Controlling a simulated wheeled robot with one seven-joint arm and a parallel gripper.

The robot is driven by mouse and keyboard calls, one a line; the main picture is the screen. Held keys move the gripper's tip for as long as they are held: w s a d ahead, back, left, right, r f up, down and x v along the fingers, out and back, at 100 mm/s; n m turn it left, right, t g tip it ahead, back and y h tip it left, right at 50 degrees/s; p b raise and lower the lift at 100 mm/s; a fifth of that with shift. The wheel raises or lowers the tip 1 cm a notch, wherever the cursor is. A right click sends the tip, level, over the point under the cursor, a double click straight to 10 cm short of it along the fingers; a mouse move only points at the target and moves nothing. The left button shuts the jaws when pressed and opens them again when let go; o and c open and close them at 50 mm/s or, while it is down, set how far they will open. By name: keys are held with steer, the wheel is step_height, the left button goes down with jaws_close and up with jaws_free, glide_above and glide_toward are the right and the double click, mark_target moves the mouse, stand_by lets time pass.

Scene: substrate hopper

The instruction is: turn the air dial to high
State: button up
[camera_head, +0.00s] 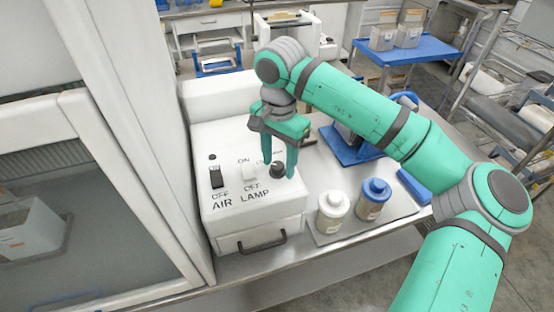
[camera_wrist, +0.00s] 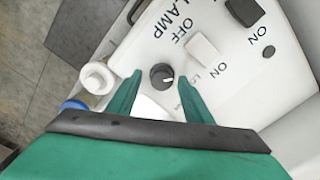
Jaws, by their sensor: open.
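The air dial is a small dark round knob (camera_head: 278,169) at the right of the white control box's sloped top (camera_head: 230,203). It also shows in the wrist view (camera_wrist: 162,76), with a light pointer mark on its face. My gripper (camera_head: 279,170) is open, with one green finger on each side of the knob. In the wrist view my fingertips (camera_wrist: 160,74) stand apart around the dial, with gaps; I cannot tell whether either touches it. Lettering near the dial is partly hidden by my gripper.
On the box are a black AIR switch (camera_head: 216,177) and a white LAMP switch (camera_head: 249,172). A white-lidded jar (camera_head: 332,211) and a blue-lidded jar (camera_head: 373,199) stand close to its right. A blue tray (camera_head: 345,150) lies behind them. A glass-fronted cabinet (camera_head: 110,200) stands left.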

steer(key=shift+a, duration=0.1)
steer(key=shift+a, duration=0.1)
steer(key=c, duration=1.1)
steer(key=shift+o, duration=0.2)
steer(key=shift+a, duration=0.1)
